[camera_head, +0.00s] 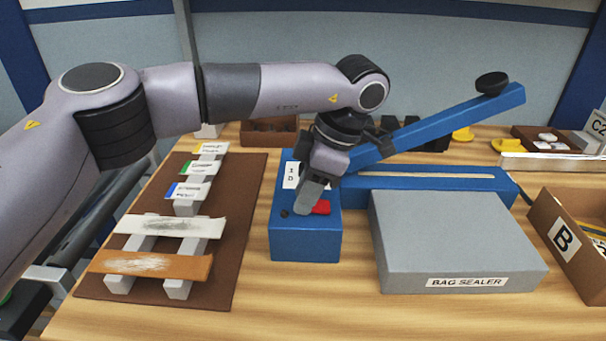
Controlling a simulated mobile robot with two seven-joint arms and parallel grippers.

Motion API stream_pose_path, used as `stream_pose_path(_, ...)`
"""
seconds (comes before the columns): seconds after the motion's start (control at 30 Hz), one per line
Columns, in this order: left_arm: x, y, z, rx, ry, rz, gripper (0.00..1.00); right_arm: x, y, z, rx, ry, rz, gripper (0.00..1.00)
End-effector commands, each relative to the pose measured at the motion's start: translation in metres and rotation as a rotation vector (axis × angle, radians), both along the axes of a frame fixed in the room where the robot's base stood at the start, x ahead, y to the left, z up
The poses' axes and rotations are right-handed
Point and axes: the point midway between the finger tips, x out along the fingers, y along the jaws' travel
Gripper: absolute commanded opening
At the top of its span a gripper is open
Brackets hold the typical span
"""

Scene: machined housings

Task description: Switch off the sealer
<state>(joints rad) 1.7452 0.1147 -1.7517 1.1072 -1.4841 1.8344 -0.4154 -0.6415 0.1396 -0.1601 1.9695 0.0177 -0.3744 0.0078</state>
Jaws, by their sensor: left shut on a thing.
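The bag sealer is a blue machine with a long blue base (425,184) and a blue lever arm (450,117) raised up to the right, with a black knob (491,83) at its end. A blue block (305,245) at its left end carries a white marked label (291,176) and a red switch (321,207). My left gripper (303,207) points down onto the top of this block, shut on the red switch. Its fingers cover part of the switch, so which way it is tilted cannot be told. My right gripper is not in view.
A grey platform (455,240) labelled BAG SEALER stands in front of the base. A brown mat (225,240) at left bears a rack with white and orange strips and labelled tags. A cardboard box (560,240) marked B is at right. Wooden table shows bare in front.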

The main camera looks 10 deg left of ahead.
Motion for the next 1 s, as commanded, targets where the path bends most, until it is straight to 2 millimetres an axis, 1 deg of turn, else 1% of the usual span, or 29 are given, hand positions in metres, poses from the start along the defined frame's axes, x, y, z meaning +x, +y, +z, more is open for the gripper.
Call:
stream_pose_path(0.03,-0.0002,-0.0021,0.0040,0.025,0.007,-0.002,0.01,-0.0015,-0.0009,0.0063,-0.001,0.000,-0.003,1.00)
stream_pose_path(0.07,0.0002,-0.0024,0.0037,0.038,0.008,-0.001,0.01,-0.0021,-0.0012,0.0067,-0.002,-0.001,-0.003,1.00)
stream_pose_path(0.2,0.0005,-0.0028,0.0020,0.075,0.014,0.001,0.01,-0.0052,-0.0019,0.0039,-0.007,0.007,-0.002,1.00)
stream_pose_path(0.5,0.0004,-0.0028,0.0009,0.079,0.015,0.001,0.01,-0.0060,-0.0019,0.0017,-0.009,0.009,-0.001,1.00)
stream_pose_path(0.53,0.0004,-0.0028,0.0009,0.079,0.015,0.001,0.35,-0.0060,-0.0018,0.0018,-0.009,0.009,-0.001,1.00)
stream_pose_path(0.57,0.0004,-0.0028,0.0009,0.079,0.015,0.001,0.45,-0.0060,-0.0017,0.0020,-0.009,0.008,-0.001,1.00)
stream_pose_path(0.6,0.0004,-0.0028,0.0009,0.079,0.015,0.000,0.57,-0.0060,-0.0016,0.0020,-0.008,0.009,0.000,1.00)
stream_pose_path(0.87,0.0005,-0.0028,0.0011,0.078,0.015,0.000,0.57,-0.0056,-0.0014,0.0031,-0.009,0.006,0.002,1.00)
stream_pose_path(1.0,0.0016,-0.0065,0.0084,0.076,0.011,-0.001,0.57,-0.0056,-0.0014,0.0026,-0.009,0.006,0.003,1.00)
